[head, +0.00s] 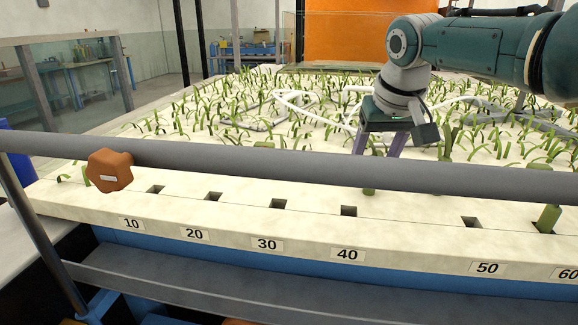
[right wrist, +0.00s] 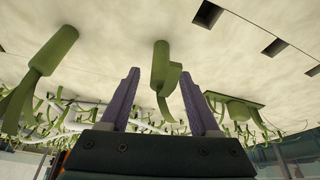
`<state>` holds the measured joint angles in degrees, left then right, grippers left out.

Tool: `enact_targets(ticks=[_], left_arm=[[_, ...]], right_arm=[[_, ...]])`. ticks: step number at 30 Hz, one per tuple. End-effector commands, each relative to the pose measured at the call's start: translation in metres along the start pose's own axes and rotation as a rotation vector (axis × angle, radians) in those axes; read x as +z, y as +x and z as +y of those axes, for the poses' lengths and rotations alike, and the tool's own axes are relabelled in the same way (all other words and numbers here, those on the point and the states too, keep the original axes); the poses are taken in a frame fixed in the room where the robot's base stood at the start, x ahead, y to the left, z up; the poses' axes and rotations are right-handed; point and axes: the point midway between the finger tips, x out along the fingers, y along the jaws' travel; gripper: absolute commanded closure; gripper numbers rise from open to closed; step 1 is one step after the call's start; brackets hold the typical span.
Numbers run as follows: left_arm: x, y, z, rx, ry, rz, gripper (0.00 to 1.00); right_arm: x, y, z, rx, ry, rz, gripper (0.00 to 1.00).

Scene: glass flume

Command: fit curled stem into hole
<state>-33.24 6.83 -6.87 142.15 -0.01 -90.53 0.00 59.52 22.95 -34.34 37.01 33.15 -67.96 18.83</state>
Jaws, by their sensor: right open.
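My right gripper (head: 378,150) comes down from the right behind the grey rail in the head view; its fingertips are partly hidden by the rail. In the right wrist view my right gripper (right wrist: 160,80) is open, with its purple fingers apart. A green stem (right wrist: 162,62) with a curled leaf stands between and just beyond the fingertips, and neither finger clearly touches it. Its end shows below the rail in the head view (head: 369,188). A dark square hole (head: 348,210) lies above the label 40. My left gripper is not in view.
The grey rail (head: 300,166) with an orange knob (head: 110,170) crosses in front of the pale bed. More square holes (head: 278,204) line the front strip. Another green stem (head: 547,218) stands in a hole near 60. Many curled green plants fill the bed behind.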

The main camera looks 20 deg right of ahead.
Motion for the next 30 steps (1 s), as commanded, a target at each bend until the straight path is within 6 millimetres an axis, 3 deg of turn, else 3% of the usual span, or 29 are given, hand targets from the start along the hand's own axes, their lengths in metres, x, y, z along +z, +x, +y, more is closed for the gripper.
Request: enact_targets(ticks=[6,22,30], left_arm=[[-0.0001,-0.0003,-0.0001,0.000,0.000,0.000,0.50],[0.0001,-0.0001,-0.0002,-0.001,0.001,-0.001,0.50],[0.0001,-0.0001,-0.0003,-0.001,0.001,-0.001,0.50]], right_arm=[[-0.0001,-0.0003,-0.0001,0.000,0.000,0.000,0.40],[0.0002,-0.0003,0.0002,0.001,0.000,-0.001,0.99],[0.0001,-0.0003,0.0002,0.001,0.000,-0.001,1.00]])
